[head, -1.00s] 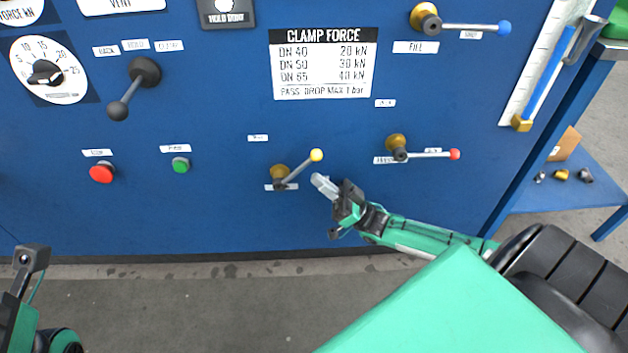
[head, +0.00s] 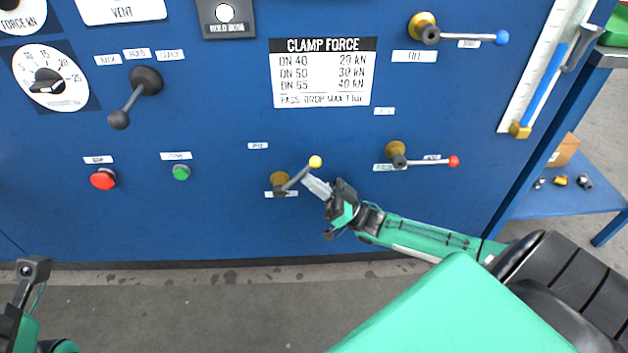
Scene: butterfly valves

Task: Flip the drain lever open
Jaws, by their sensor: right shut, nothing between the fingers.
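The yellow-knobbed lever (head: 299,177) is on the blue panel, low and near the middle. Its brass hub (head: 280,180) is at the lower left, and the arm slants up to the right to the yellow ball. The label under it is partly covered and I cannot read it. My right gripper (head: 313,185) is shut and empty, with its fingertips just below and right of the lever arm. They look very close to it; I cannot tell if they touch. My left gripper (head: 34,268) shows only in part at the lower left.
A red-knobbed lever (head: 430,161) lies level to the right, with a blue-knobbed lever (head: 468,38) above it. A red button (head: 103,179), a green button (head: 181,172) and a black lever (head: 131,100) are to the left. A blue side shelf (head: 560,198) holds small parts.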

